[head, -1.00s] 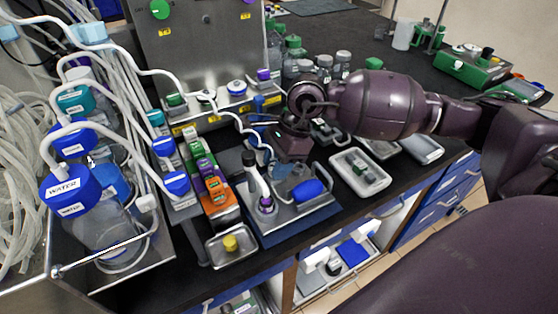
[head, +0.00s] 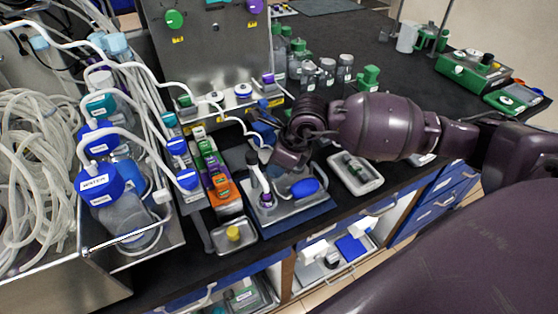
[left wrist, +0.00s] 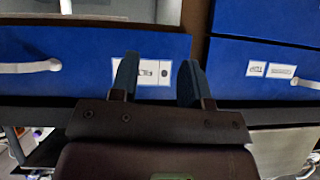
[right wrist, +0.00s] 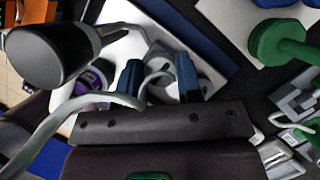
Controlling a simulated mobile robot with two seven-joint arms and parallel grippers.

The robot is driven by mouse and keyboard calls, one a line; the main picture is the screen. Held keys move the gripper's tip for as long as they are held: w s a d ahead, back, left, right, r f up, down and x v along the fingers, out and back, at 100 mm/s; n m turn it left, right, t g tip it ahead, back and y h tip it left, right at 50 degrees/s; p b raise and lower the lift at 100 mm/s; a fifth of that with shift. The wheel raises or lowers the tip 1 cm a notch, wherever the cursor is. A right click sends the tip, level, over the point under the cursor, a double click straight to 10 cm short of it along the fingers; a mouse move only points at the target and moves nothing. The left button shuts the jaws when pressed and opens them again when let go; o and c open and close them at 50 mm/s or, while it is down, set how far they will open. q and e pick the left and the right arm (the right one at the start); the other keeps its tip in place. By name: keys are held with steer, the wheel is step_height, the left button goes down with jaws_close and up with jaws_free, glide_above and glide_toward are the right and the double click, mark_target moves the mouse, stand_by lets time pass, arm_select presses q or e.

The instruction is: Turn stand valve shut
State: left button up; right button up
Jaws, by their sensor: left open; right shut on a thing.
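The stand is a pale grey plate (head: 284,208) on a blue mat, with a white black-topped post (head: 256,176) and a purple ring (head: 266,200). The black-topped post (right wrist: 62,52) and purple ring (right wrist: 96,76) also show in the right wrist view. My right gripper (right wrist: 159,78) is shut on a small pale part by the plate, with a grey tube looping in front. The fingers and tube hide most of this part, so I cannot tell its turn. My left gripper (left wrist: 157,78) is open and empty, facing blue drawers.
A blue-capped flask (head: 305,187) lies on the stand plate. A metal tray with a yellow-topped item (head: 233,233) is in front, and a grey tray (head: 356,174) is to the right. Tubing and blue-capped bottles crowd the left. Drawer handles (left wrist: 30,67) face my left gripper.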

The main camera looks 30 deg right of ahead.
stand_by(0.4)
steer(key=o, duration=0.9)
steer(key=shift+o, duration=0.2)
steer(key=shift+r, duration=0.15)
steer(key=p+v, duration=0.1)
steer(key=v, duration=0.9)
steer(key=shift+r, duration=0.3)
steer(key=shift+s, duration=0.1)
